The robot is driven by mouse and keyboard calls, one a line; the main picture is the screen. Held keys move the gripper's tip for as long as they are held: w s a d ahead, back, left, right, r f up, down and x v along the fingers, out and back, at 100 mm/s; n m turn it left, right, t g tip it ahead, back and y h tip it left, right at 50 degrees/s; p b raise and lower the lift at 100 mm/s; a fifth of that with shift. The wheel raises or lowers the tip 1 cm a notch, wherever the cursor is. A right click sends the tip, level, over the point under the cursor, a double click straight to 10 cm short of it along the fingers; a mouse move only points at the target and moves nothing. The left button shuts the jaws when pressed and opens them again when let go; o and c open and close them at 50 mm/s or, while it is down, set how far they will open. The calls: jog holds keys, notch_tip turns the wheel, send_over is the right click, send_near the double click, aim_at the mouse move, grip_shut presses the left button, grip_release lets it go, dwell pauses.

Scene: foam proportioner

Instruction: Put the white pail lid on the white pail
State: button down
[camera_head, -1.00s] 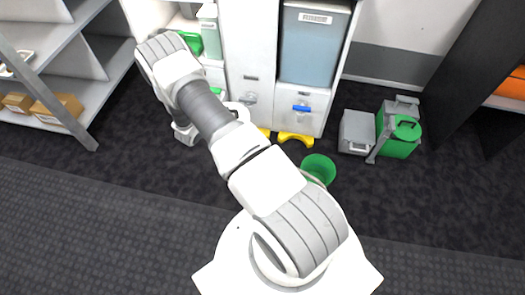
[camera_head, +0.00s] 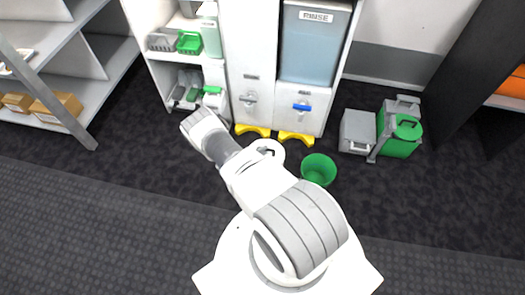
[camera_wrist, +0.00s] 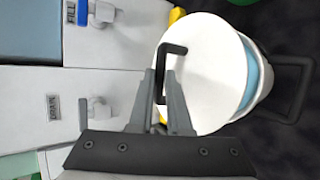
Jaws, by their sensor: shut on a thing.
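The white pail lid (camera_wrist: 205,75) is a flat white disc with a black bent handle (camera_wrist: 172,50). In the wrist view, my gripper (camera_wrist: 163,82) is shut on that handle. The white pail (camera_wrist: 262,95) shows behind the lid's right edge, with a light blue band and a dark bail handle (camera_wrist: 300,90) sticking out right. The lid covers most of the pail in this view and sits off to its left; I cannot tell whether they touch. In the head view, a white round part with a dark piece, apparently the lid (camera_head: 270,147), shows beside my arm; my gripper is hidden there.
A white cabinet (camera_head: 253,70) with a blue-handled valve (camera_head: 301,107) and yellow feet (camera_head: 297,138) stands behind. A green bucket (camera_head: 319,170) is close on the right. A grey box (camera_head: 357,131) and green container (camera_head: 400,135) stand farther right. The front floor is clear.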

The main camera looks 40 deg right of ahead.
notch_tip(320, 180, down, 5)
jog(key=b, duration=0.3)
jog(key=shift+b, duration=0.4)
jog(key=shift+f, duration=0.35)
dwell(1.1)
jog(key=c, duration=1.2)
grip_release()
jog(key=shift+o, duration=0.2)
jog(key=shift+p+v, duration=0.75)
jog(key=shift+v, duration=0.25)
jog(key=p+v, duration=0.5)
jog(key=v, duration=0.4)
